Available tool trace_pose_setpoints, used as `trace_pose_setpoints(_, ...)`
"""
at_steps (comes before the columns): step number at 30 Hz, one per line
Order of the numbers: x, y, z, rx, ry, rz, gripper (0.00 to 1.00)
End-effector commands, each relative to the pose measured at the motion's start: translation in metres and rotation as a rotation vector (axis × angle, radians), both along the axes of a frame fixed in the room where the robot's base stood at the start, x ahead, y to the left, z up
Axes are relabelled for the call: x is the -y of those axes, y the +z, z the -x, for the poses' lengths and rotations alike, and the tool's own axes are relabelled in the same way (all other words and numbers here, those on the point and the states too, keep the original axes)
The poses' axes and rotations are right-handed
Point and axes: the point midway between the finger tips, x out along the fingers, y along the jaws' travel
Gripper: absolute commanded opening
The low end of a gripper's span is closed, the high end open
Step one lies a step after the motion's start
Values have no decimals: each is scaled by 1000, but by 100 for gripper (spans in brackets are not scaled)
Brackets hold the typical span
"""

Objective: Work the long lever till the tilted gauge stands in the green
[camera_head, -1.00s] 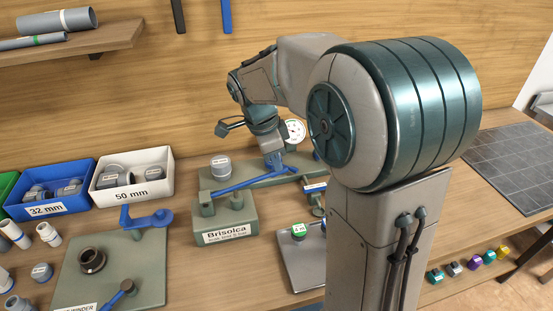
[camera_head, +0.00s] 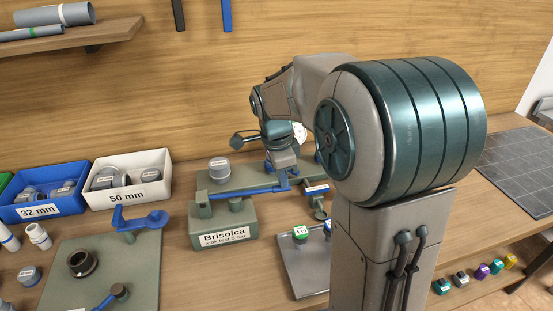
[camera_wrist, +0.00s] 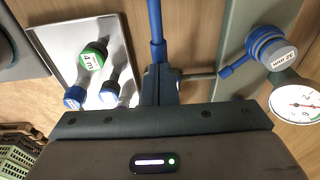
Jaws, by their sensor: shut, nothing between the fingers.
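The long blue lever (camera_head: 245,189) runs across the top of the grey-green block labelled Brisolca (camera_head: 224,228). In the wrist view the lever (camera_wrist: 155,22) comes down from the top edge to my gripper. My gripper (camera_head: 283,181) is shut with nothing between its fingers, at the lever's right end. In the wrist view the fingers (camera_wrist: 160,84) seem to press against the lever's end; exact contact is hard to tell. The white round gauge (camera_head: 299,132) is mostly hidden behind my arm.
A blue-handled fitting marked 32 mm (camera_wrist: 272,48) stands beside the gauge. A grey tray (camera_head: 292,262) with green- and blue-capped pieces lies right of the block. A blue bin (camera_head: 42,209) and a white bin (camera_head: 128,199) stand left. My arm hides the bench's right middle.

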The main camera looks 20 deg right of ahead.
Motion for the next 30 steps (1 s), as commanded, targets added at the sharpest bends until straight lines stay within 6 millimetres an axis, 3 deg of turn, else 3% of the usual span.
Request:
trace_pose_setpoints(1, 3, -11, 5, -27, -2, 4, 0)
trace_pose_setpoints(5, 3, -1, 5, -24, -3, 4, 0)
trace_pose_setpoints(14, 4, 52, 3, 3, -3, 3, 0)
trace_pose_setpoints(21, 7, 107, 3, 5, -2, 2, 0)
trace_pose_setpoints(30, 9, 140, 4, 4, -4, 2, 0)
